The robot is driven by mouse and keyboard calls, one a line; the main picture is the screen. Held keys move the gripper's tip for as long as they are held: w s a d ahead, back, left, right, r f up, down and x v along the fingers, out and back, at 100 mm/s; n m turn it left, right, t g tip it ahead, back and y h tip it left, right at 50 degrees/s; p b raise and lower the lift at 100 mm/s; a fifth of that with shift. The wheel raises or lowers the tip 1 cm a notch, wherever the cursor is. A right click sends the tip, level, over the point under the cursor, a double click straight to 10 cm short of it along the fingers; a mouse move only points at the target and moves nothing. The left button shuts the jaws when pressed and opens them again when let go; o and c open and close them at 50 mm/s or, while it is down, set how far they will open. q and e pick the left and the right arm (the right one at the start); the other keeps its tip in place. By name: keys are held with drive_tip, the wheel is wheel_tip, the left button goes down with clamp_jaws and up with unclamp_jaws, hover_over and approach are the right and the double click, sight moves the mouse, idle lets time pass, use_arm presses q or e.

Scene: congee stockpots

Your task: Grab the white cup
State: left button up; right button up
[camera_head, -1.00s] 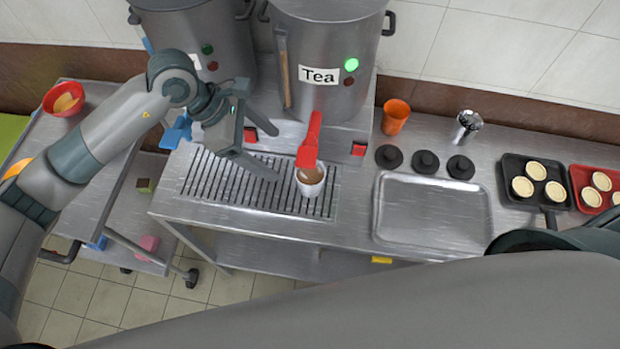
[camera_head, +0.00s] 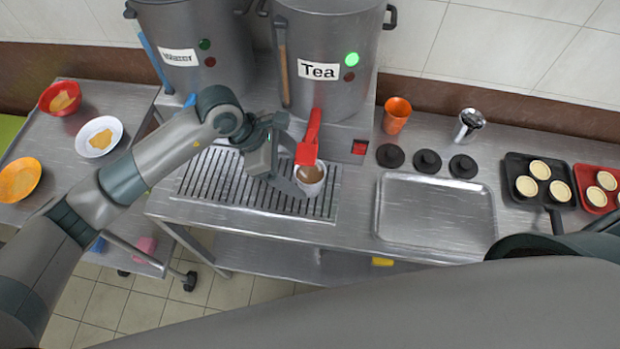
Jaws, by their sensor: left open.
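The white cup (camera_head: 311,188) holds brown liquid and stands upright on the drip grate (camera_head: 235,188), under the red tap (camera_head: 309,140) of the pot labelled Tea (camera_head: 325,95). My left gripper (camera_head: 294,172) is open at the left side of the cup. Its near finger reaches the cup's left edge; I cannot tell whether it touches. The far finger is partly hidden behind the gripper body and the tap. My right gripper is not in view.
A second pot (camera_head: 197,50) stands left of the Tea pot. An orange cup (camera_head: 396,115), a metal cup (camera_head: 468,126) and an empty metal tray (camera_head: 434,243) are to the right. Bowls, including a white one (camera_head: 99,137), sit on the left cart.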

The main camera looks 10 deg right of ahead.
sight(310, 177)
use_arm(q)
drive_tip(key=shift+s+d+f, duration=0.15)
drive_tip(key=shift+d+f, duration=0.2)
drive_tip(key=shift+d, duration=0.1)
drive_tip(key=shift+d+b+x, duration=0.25)
drive_tip(key=shift+b+x, duration=0.05)
drive_tip(key=shift+x, duration=1.8)
drive_tip(key=shift+r, duration=0.2)
drive_tip(key=shift+s, duration=0.1)
drive_tip(key=c, duration=1.4)
drive_tip(key=shift+o, duration=0.2)
